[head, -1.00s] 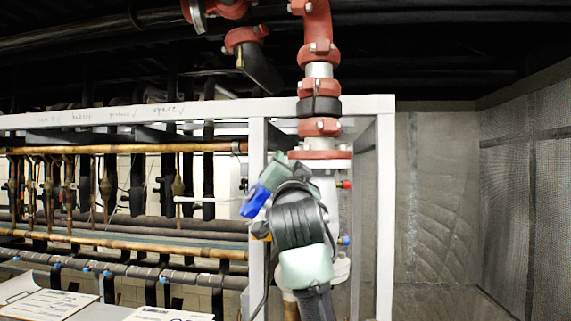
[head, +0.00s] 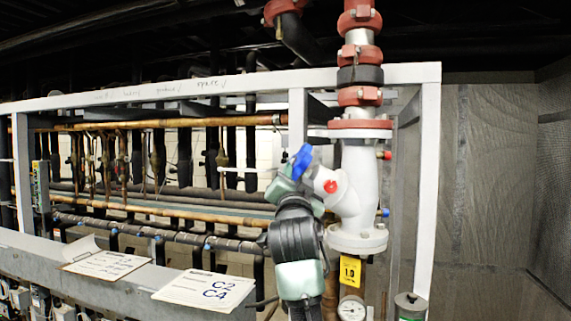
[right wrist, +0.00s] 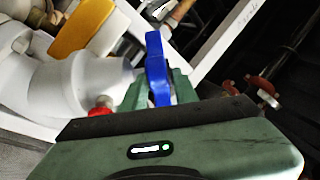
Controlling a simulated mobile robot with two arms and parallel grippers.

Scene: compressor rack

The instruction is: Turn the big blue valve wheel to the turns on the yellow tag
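The blue valve wheel (head: 302,161) sits on the left side of a white valve body (head: 360,190), seen nearly edge-on in the head view. My right gripper (head: 296,170) is at the wheel, coming from below. In the right wrist view the wheel (right wrist: 158,70) stands between the two green fingers of my right gripper (right wrist: 160,90), with no clear gap on either side; the fingertips are partly hidden. The yellow tag (head: 349,271) hangs below the valve body and appears to read 1.0. My left gripper is not in view.
A red round cap (head: 330,186) is beside the wheel. A pressure gauge (head: 352,309) and a grey canister (head: 410,305) are below. White frame posts (head: 428,190) flank the valve. Papers (head: 205,290) lie on the ledge at left.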

